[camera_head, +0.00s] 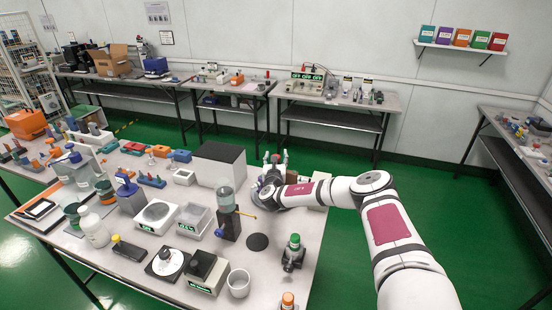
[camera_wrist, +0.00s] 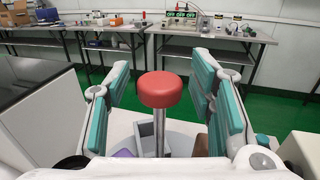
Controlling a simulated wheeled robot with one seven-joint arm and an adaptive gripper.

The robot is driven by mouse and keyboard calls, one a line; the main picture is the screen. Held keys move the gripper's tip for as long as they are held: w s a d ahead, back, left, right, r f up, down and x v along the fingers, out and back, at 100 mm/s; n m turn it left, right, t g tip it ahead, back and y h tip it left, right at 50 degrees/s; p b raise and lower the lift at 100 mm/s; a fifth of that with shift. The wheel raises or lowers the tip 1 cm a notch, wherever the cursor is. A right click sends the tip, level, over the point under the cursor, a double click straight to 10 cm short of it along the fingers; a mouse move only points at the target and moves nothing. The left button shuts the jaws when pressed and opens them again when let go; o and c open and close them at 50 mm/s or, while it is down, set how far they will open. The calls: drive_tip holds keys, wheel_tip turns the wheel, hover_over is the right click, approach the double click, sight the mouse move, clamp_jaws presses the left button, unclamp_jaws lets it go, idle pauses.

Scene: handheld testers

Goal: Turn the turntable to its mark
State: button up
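My gripper (camera_head: 272,165) is over the back right part of the near bench. In the wrist view my gripper (camera_wrist: 160,100) is open, with its teal-padded fingers spread apart. A red round knob on a metal post (camera_wrist: 161,89) stands upright between the fingers, with a gap on each side. A grey open tray (camera_wrist: 146,134) lies behind the post. A round white disc on a dark base (camera_head: 167,262), near the bench's front, looks like a turntable, but I cannot be sure. I cannot make out its mark. My gripper is well behind and right of it.
A black-topped white box (camera_head: 218,165) stands left of my gripper. A clear vessel on a dark stand (camera_head: 227,200) and a black round pad (camera_head: 257,242) are in front. A green-capped device (camera_head: 293,252) and a white cup (camera_head: 238,283) stand near the front right. Other benches line the wall.

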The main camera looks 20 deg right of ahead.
drive_tip(key=shift+s, duration=0.1)
drive_tip(key=v, duration=1.2)
